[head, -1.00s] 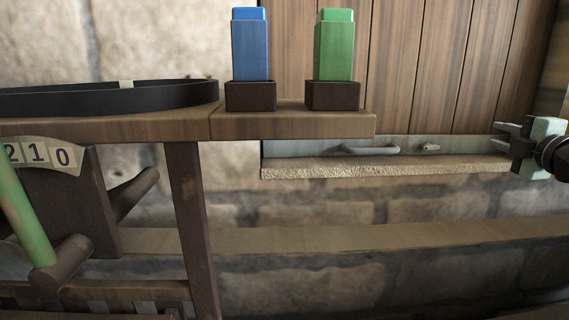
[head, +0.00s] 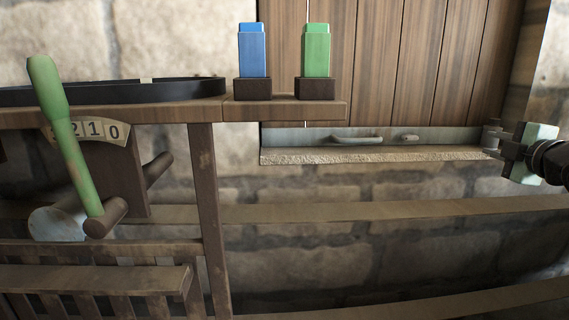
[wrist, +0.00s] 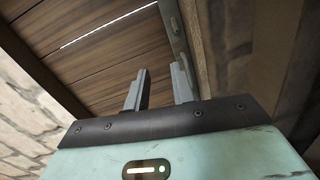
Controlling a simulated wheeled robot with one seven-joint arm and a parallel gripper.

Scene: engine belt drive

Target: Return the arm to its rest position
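My gripper (head: 500,143) is at the right edge of the head view, in front of the wooden shutter and stone wall, well apart from the bench. In the wrist view my gripper (wrist: 160,88) shows two grey fingers with a clear gap between them and nothing held. A green lever (head: 66,135) stands at the left of the head view, leaning slightly, beside a number dial (head: 92,131).
A wooden bench (head: 180,112) carries a black belt ring (head: 180,91), a blue block (head: 252,52) and a green block (head: 316,52) in dark sockets. A stone ledge (head: 370,154) runs below the shutter (head: 400,65). Space between bench and gripper is free.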

